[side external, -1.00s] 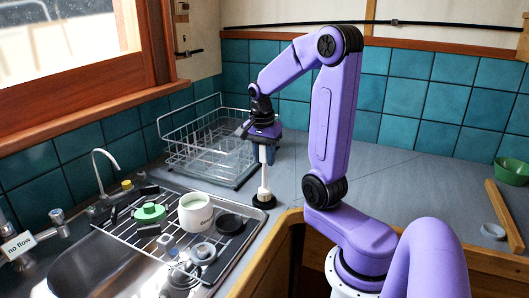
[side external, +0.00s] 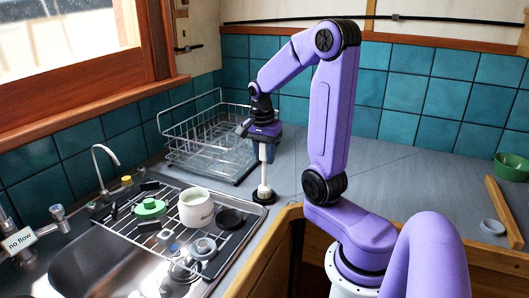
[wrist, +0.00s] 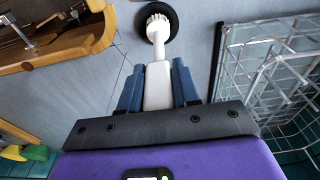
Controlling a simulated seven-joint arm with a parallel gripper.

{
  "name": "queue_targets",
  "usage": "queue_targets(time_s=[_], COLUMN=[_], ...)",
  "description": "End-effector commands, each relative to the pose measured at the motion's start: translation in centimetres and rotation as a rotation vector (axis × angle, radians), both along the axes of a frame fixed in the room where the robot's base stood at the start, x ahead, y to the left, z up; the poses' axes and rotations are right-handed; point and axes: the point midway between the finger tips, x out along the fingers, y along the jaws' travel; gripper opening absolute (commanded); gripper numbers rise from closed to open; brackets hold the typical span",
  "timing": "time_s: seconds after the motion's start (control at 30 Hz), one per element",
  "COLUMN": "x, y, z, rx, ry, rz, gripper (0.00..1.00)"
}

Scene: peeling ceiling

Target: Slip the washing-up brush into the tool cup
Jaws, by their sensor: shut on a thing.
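The washing-up brush (side external: 263,174) is white and upright, with its head down. It also shows in the wrist view (wrist: 158,50), bristle end over a dark round disc (wrist: 158,20) on the counter. Whether the head rests on the disc or hangs just above it I cannot tell. My gripper (side external: 263,149) is shut on the brush's wide handle, with blue fingers (wrist: 158,85) on both sides of it. A white cup (side external: 195,208) with dark lettering, likely the tool cup, stands upright on the rack over the sink, left of my gripper. Its inside is mostly hidden.
A wire dish rack (side external: 205,145) stands behind and left of my gripper. The sink rack (side external: 125,222) holds a green-lidded item (side external: 149,208), a black round piece (side external: 231,219) and several small parts. A tap (side external: 104,170) rises at left. The counter on the right is mostly clear.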

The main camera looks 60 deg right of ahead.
Motion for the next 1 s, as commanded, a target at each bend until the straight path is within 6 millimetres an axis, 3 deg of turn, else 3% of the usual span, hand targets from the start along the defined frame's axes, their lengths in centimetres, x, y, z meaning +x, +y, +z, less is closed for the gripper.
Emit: queue_targets(time_s=[0.47, 0.5, 0.57, 0.6, 1.0], x=[0.00, 0.01, 0.01, 0.00, 0.05], y=[-0.02, -0.02, -0.02, -0.02, 0.05], z=[-0.96, -0.94, -0.94, -0.94, -0.18], rx=[-0.001, -0.001, -0.001, -0.001, -0.002], ry=[-0.001, -0.002, -0.001, -0.001, -0.002], rz=[-0.001, -0.001, -0.001, -0.001, 0.000], gripper=[0.00, 0.38, 0.57, 0.61, 0.61])
